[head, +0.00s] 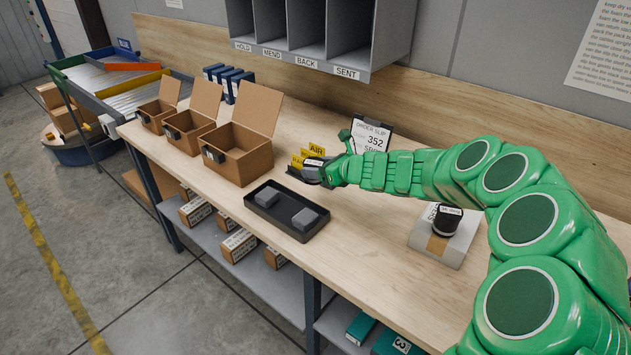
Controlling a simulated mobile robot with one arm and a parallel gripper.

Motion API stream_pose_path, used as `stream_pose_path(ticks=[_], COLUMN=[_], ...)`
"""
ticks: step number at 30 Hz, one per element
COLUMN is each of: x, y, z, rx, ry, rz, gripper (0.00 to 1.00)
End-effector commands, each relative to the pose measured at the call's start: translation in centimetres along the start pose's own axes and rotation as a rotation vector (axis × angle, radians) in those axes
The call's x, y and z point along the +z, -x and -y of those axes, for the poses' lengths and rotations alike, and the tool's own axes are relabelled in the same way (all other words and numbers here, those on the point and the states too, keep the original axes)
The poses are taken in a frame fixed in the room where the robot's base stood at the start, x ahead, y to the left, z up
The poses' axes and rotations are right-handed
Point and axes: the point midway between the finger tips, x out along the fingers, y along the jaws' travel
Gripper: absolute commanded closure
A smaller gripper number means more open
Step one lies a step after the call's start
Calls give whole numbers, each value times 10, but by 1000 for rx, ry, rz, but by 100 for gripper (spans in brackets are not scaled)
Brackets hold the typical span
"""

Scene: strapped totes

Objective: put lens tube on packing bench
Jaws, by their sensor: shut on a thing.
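My gripper (328,173) is over the middle of the packing bench (355,265), left of the order slip stand. It is shut on a dark piece with a small pale label (309,170). The piece is small in view and partly hidden by the gripper, so I cannot tell for sure that it is the lens tube. I also cannot tell whether it touches the bench. A short black cylinder with a white label (447,219) stands on a pale, tape-striped box (433,245) on the bench, to the right below my forearm.
A black tray (272,229) with two grey blocks lies left of my gripper. Open cardboard boxes (238,152) line the bench's left part. Yellow signs (314,149) and the order slip (370,138) stand close behind my gripper. The front middle of the bench is clear.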

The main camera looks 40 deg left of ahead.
Motion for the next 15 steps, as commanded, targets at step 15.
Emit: stream_pose_path(ticks=[15], x=[-30], y=[-43], z=[23], rx=[-2], ry=[0], rz=[0], gripper=[80])
